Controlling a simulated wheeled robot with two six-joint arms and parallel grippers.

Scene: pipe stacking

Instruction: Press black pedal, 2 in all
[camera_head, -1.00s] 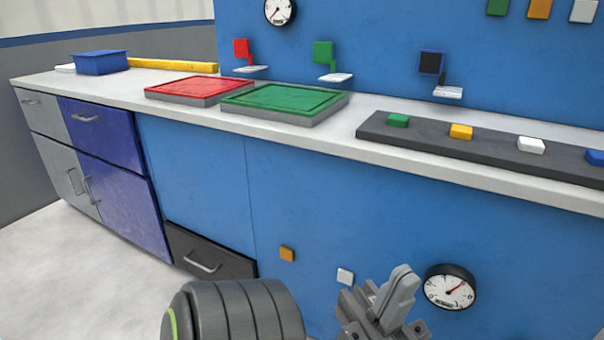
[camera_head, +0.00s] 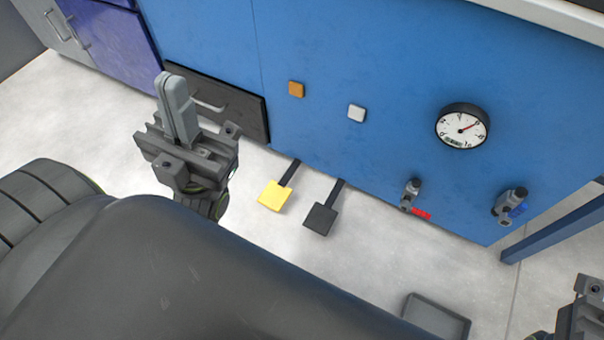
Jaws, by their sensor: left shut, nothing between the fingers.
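The black pedal (camera_head: 320,219) is a square plate on a dark arm that comes out from the foot of the blue cabinet front, low over the floor. My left gripper (camera_head: 176,92) is to the left of it, apart from it, with its fingers shut together and nothing between them. Part of my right gripper (camera_head: 585,312) shows at the lower right corner, cut off by the frame edge, well to the right of the black pedal. Its finger opening cannot be made out.
A yellow pedal (camera_head: 274,195) sits just left of the black one. A dark drawer (camera_head: 215,105) is behind my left gripper. Two valves (camera_head: 410,194) and a gauge (camera_head: 463,127) are on the cabinet front to the right.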

